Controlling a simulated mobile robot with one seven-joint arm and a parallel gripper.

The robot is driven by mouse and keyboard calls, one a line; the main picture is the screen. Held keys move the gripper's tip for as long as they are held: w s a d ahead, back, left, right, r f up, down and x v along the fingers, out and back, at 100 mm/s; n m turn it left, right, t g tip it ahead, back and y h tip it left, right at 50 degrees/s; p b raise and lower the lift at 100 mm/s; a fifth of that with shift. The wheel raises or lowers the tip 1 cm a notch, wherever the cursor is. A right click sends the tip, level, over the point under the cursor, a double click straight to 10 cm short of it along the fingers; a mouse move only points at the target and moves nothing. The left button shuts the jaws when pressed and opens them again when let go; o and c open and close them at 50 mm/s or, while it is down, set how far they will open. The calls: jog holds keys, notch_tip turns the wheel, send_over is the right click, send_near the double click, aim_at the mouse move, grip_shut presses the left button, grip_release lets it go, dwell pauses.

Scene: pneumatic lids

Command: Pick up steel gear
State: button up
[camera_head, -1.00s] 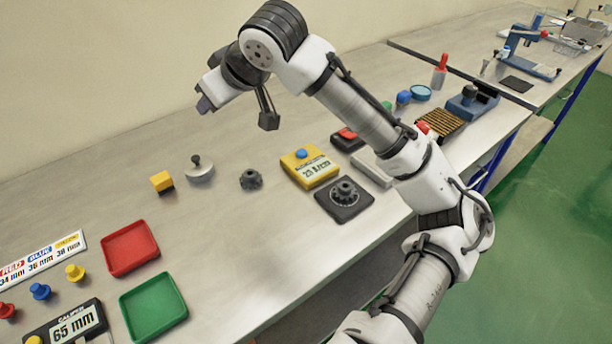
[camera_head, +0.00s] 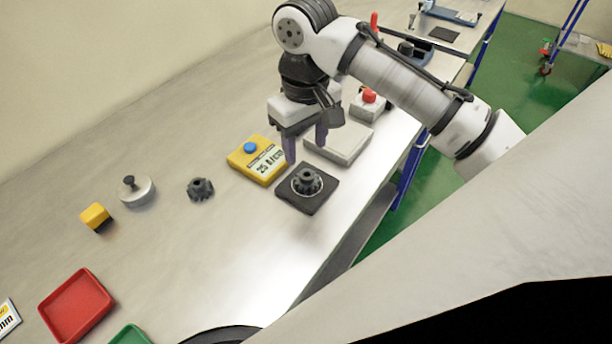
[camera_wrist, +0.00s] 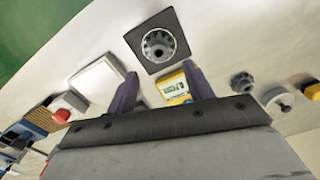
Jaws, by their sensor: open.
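A grey toothed gear with a hub (camera_head: 307,180) sits on a black square pad (camera_head: 322,202) near the table's front edge. In the wrist view the gear (camera_wrist: 158,46) lies beyond the fingertips. A second, darker gear (camera_head: 200,189) stands on the bare table to its left; I cannot tell for sure which one is steel. My gripper (camera_head: 306,151) is open and empty, its fingers pointing down above and just behind the pad. It is apart from both gears.
A yellow scale-like box (camera_head: 240,163) with a blue button and display is left of the pad. A light flat plate (camera_head: 337,146) lies behind it. A knobbed metal weight (camera_head: 137,191), a yellow block (camera_head: 96,216) and a red tray (camera_head: 76,305) stand farther left. Table between them is clear.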

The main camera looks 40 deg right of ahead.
jog(key=shift+s+d+f+p, duration=0.1)
jog(key=shift+f+p, duration=0.3)
jog(key=shift+f, duration=1.4)
jog(key=shift+s+f+p, duration=0.1)
jog(key=shift+f+p, duration=0.25)
jog(key=shift+f, duration=1.4)
jog(key=shift+c, duration=0.3)
grip_shut()
jog(key=shift+r, duration=0.1)
